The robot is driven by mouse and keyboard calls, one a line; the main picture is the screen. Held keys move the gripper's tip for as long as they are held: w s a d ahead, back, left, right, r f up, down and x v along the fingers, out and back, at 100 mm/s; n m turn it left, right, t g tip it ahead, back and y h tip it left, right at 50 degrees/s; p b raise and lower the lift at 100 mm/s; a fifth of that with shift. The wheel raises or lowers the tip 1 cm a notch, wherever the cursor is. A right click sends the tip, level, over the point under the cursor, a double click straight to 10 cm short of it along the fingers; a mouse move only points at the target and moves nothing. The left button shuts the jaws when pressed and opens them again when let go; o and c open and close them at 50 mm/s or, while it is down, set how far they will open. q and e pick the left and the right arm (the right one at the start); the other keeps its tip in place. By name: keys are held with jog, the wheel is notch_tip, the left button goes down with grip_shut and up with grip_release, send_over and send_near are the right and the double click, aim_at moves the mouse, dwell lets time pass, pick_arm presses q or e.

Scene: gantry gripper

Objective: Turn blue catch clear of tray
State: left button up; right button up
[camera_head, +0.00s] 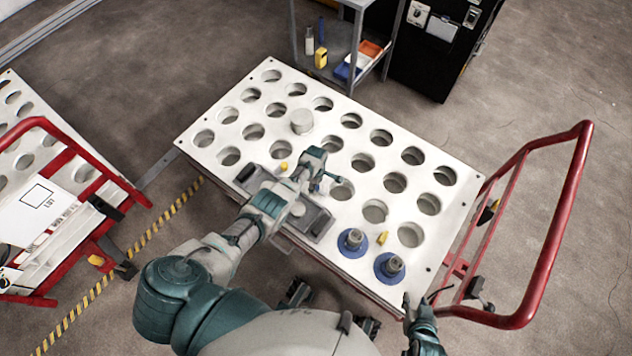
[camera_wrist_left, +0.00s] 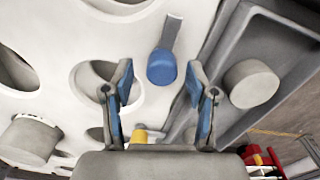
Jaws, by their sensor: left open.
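The blue catch (camera_wrist_left: 162,66) shows in the left wrist view as a round blue knob with a flat grey bar pointing up the picture. The bar appears to lie over the white plate, beside the grey tray's rim (camera_wrist_left: 222,52). My left gripper (camera_wrist_left: 160,82) is open, its blue-padded fingers on either side of the knob in the picture; contact cannot be told. In the head view, my left gripper (camera_head: 316,172) is above the tray (camera_head: 318,226) and mostly hides the catch. My right gripper (camera_head: 421,302) is open and empty at the plate's near right corner.
The white plate (camera_head: 330,106) has many round holes. A cylinder (camera_wrist_left: 250,83) sits in the tray. A red handle (camera_head: 560,225) rises at the right.

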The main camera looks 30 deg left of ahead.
pick_arm(q)
notch_tip(320, 180, up, 12)
dwell(0.6)
jog(key=shift+f, duration=0.15)
